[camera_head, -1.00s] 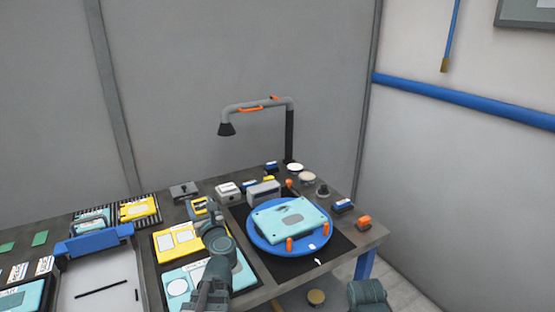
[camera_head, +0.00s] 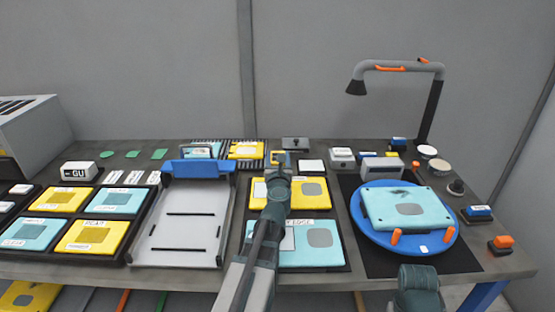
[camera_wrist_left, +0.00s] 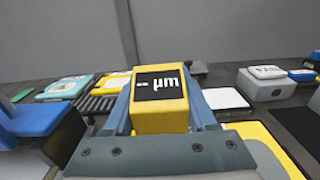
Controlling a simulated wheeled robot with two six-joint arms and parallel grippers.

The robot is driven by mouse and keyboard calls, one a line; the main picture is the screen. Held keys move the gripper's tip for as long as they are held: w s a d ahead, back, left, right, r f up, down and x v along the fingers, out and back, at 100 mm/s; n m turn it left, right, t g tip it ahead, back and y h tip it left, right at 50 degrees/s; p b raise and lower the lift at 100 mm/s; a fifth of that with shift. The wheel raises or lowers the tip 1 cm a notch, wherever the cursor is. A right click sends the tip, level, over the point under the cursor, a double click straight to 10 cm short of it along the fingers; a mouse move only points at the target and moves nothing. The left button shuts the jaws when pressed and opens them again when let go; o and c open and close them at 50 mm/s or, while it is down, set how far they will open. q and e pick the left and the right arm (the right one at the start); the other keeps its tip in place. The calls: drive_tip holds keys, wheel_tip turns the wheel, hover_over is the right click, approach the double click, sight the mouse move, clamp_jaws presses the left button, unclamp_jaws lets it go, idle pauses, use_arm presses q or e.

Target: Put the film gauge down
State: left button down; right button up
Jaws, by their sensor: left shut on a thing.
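The film gauge (camera_wrist_left: 163,112) is a yellow block with a black face reading "µm". My left gripper (camera_head: 281,159) is shut on it, with a blue-grey finger on each side in the left wrist view. In the head view only a small yellow part of the gauge (camera_head: 274,157) shows beyond my wrist. It is at the back of the bench, behind the yellow pad (camera_head: 313,190). Whether its underside touches the bench is hidden. My right gripper is not in view; only a rounded part of my right arm shows at the bottom.
A white pad (camera_head: 312,166) lies right of the gauge, and a dark grey box (camera_head: 295,143) stands behind it. A striped rack with a yellow pad (camera_head: 246,150) is to the left. A blue-ended tray (camera_head: 182,230) and a blue turntable (camera_head: 372,232) flank the middle pads.

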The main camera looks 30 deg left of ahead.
use_arm(q)
drive_tip(key=w+a+f+b, duration=0.1)
drive_tip(key=w+a, duration=0.1)
drive_tip(key=w, duration=0.2)
drive_tip(key=w+a+f+b, duration=0.2)
drive_tip(key=w, duration=0.3)
drive_tip(key=w+a+f+b, duration=0.2)
drive_tip(key=w+a, duration=0.1)
drive_tip(key=w, duration=0.1)
drive_tip(key=shift+w, duration=0.4)
drive_tip(key=shift+f+b, duration=0.5)
drive_tip(key=shift+f, duration=0.15)
drive_tip(key=shift+c, duration=1)
unclamp_jaws()
